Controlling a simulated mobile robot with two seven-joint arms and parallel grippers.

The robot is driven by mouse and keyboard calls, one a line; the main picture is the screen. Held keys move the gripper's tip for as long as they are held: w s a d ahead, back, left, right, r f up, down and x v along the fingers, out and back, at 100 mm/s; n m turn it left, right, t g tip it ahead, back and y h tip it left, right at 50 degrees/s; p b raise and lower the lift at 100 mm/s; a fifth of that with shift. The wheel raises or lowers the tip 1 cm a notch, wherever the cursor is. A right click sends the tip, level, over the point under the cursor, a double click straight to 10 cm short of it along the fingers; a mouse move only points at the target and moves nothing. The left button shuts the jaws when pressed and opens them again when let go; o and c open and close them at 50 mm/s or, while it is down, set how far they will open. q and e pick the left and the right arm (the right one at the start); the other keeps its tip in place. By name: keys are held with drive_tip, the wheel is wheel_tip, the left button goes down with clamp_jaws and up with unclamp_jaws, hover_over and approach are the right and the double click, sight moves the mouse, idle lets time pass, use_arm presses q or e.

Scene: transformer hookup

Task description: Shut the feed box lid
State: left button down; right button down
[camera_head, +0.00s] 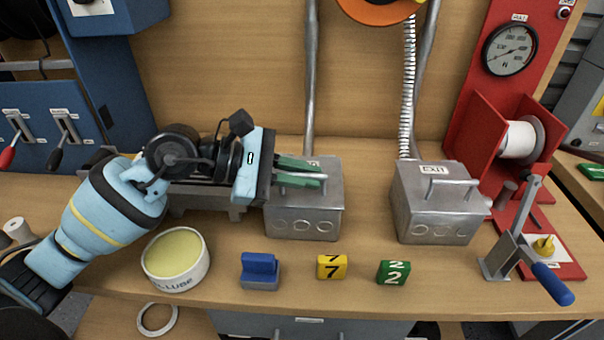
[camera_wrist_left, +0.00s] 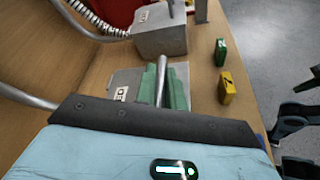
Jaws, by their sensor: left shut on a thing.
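The feed box (camera_head: 303,224) is a grey metal box with round knockouts on its front, left of the exit box. Its lid (camera_head: 333,196) looks flat on top, with no clear gap along the front edge; the back edge is hidden by my gripper. My left gripper (camera_head: 308,173) reaches in from the left, its green fingers shut on the lid's bar handle. The left wrist view shows the handle (camera_wrist_left: 161,82) between the fingers, with the lid (camera_wrist_left: 122,82) and part of its label beneath. My right gripper does not show.
The exit box (camera_head: 436,220) stands to the right, its lid down. A lube tin (camera_head: 175,262), a blue block (camera_head: 260,271), a yellow 7 tag (camera_head: 331,267) and a green 2 tag (camera_head: 393,272) lie along the front. A blue-handled lever (camera_head: 520,255) stands at right.

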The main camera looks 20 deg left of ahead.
use_arm(q)
drive_tip(key=shift+s+d+f, duration=0.1)
drive_tip(key=shift+d+f, duration=0.05)
drive_tip(key=shift+f, duration=0.05)
drive_tip(key=c, duration=1.5)
unclamp_jaws()
drive_tip(key=shift+d, duration=0.1)
drive_tip(key=shift+r, duration=0.1)
drive_tip(key=shift+a, duration=0.4)
drive_tip(key=b+v, duration=0.1)
drive_tip(key=v, duration=0.5)
drive_tip(key=shift+s+a+r, duration=0.2)
drive_tip(key=shift+s+a, duration=0.05)
drive_tip(key=shift+a, duration=0.25)
